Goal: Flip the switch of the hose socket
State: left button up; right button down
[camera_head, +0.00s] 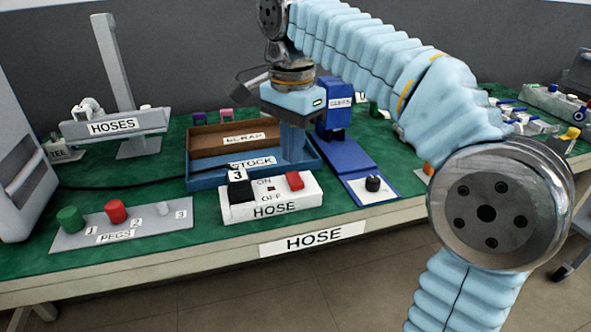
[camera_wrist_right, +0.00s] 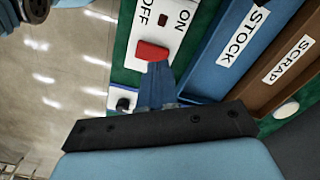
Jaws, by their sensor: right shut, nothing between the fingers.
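The hose socket is a white box (camera_head: 270,207) labelled HOSE at the table's front edge. A red switch (camera_head: 294,181) sits on its right part, beside the ON and OFF marks; it also shows in the right wrist view (camera_wrist_right: 152,51). A small dark red spot lies between the marks. A black plug (camera_head: 240,190) marked 3 sits on the box's left part. My right gripper (camera_head: 292,153) is shut and empty, pointing down just behind the switch; in the wrist view its blue fingertips (camera_wrist_right: 158,67) are close to the switch. I cannot tell whether they touch. My left gripper is out of view.
Behind the box lie the blue STOCK tray (camera_head: 205,184) and brown SCRAP tray (camera_head: 205,141). A blue stand (camera_head: 335,150) with a black knob (camera_head: 373,183) is to the right. A pegs board (camera_head: 150,223) is to the left. A black cable runs to the plug.

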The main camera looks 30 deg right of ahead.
aim_at(292, 174)
jog(key=shift+r+p, duration=1.45)
jog(key=shift+r, duration=0.7)
